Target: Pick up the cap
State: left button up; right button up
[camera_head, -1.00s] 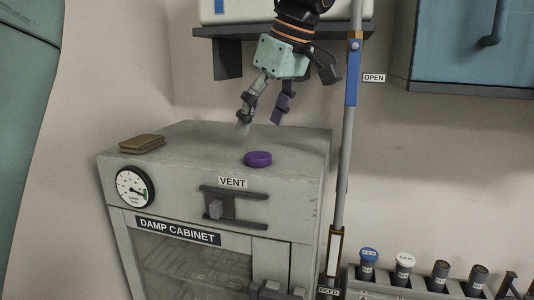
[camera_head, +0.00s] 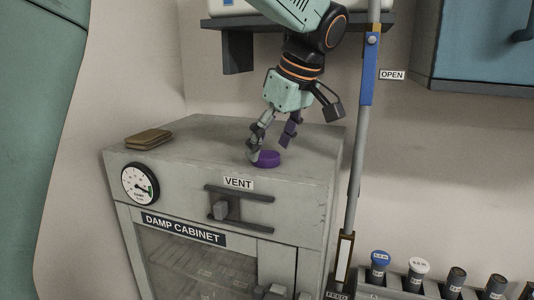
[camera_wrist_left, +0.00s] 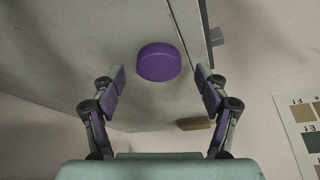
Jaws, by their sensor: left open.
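The purple cap (camera_head: 267,159) lies flat on top of the grey damp cabinet (camera_head: 310,163), near its front edge. My left gripper (camera_head: 271,152) is open just above and behind the cap, with one finger overlapping the cap's left side in the head view. In the left wrist view the cap (camera_wrist_left: 159,62) sits ahead of the two spread fingers of my left gripper (camera_wrist_left: 160,78), roughly centred between them. I cannot tell whether a finger touches it. My right gripper is not in view.
A brown folded item (camera_head: 148,139) lies at the cabinet top's left. A vertical pole with a blue sleeve (camera_head: 368,70) stands right of the cabinet. A shelf (camera_head: 236,40) hangs behind the arm. A rack with several capped tubes (camera_head: 418,270) is at lower right.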

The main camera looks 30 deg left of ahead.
pick_arm(q)
jog(key=shift+x, duration=0.75)
jog(key=shift+r, duration=0.1)
jog(key=shift+c, duration=0.3)
jog(key=shift+d, duration=0.1)
jog(key=c, duration=0.8)
jog(key=shift+c, duration=0.2)
